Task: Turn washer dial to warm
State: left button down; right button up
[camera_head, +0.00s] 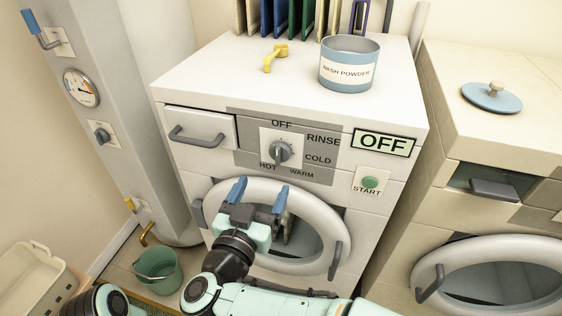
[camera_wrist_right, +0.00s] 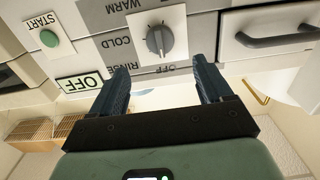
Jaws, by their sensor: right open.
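The grey washer dial (camera_head: 280,152) sits on a white plate in the washer's panel, ringed by the words OFF, RINSE, COLD, WARM and HOT. It shows upside down in the right wrist view (camera_wrist_right: 160,40). The display (camera_head: 384,143) reads OFF, and the dial's ridge lines up roughly with the OFF label. My right gripper (camera_head: 260,193) is open and empty in front of the washer door, below the dial. In the right wrist view its blue fingers (camera_wrist_right: 162,83) are spread, with the dial beyond the gap between them, apart from it. My left gripper is out of view.
The green START button (camera_head: 370,183) is right of the dial; a drawer handle (camera_head: 196,134) is left. A wash powder tub (camera_head: 349,63) and yellow object (camera_head: 275,57) stand on top. A green bucket (camera_head: 158,269) is at lower left. A second machine stands right.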

aim_at(277, 159)
jog(key=b+x, duration=0.1)
jog(key=x, duration=0.8)
jog(key=shift+w+f+b, duration=0.15)
jog(key=shift+b, duration=0.2)
jog(key=shift+w+d, duration=0.15)
jog(key=shift+w, duration=0.25)
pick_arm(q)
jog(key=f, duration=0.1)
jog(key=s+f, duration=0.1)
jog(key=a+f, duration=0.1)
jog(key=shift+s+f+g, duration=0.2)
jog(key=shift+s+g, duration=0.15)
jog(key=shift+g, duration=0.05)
pick_arm(e)
jog(key=c, duration=1)
